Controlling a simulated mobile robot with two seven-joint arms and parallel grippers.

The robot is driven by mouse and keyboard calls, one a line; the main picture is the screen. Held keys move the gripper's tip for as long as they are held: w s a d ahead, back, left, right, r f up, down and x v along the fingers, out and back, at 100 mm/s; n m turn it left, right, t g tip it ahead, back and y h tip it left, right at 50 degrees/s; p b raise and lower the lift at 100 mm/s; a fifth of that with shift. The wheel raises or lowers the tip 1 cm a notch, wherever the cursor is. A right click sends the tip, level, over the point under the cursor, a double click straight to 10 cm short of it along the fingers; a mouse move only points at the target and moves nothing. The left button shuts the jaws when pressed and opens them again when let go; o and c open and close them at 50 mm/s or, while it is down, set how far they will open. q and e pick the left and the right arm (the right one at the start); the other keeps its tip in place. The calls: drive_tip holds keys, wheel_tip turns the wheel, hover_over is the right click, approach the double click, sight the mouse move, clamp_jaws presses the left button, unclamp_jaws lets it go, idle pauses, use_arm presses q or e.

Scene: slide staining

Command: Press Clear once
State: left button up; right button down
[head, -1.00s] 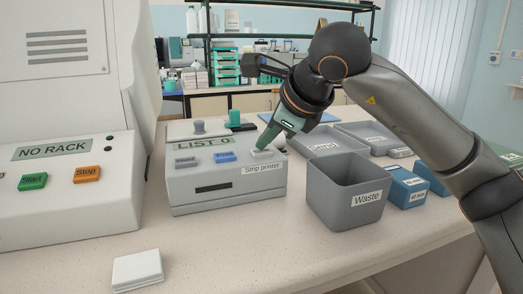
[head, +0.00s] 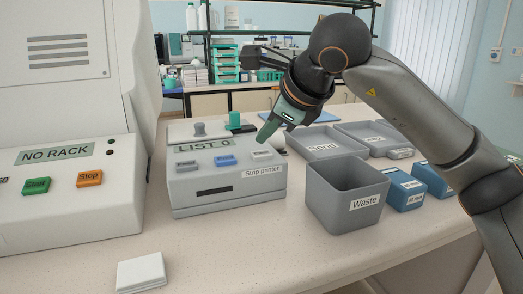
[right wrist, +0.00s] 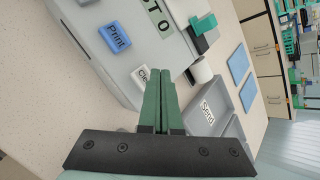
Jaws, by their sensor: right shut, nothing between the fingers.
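The strip printer (head: 228,187) is a grey box with a display reading LIST 0 (head: 202,146). On its top are a grey button, a blue Print button (head: 225,160) and a whitish Clear button (head: 262,154) at the right. In the right wrist view the Clear button (right wrist: 140,76) lies just left of the fingertips, its label partly readable. My right gripper (head: 263,140) is shut and empty, its green fingertips a little above the Clear button and apart from it. In the right wrist view the shut fingers (right wrist: 158,76) point over the printer's edge. My left gripper is not in view.
A grey Waste bin (head: 330,206) stands right of the printer, with a Send tray (head: 318,152) behind it and blue boxes (head: 404,190) farther right. A machine reading NO RACK (head: 55,154) stands left. The front table is mostly clear.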

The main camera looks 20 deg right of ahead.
sight(266, 155)
drive_tip(key=shift+r+p, duration=1.75)
drive_tip(key=shift+r, duration=0.65)
drive_tip(key=shift+f, duration=0.15)
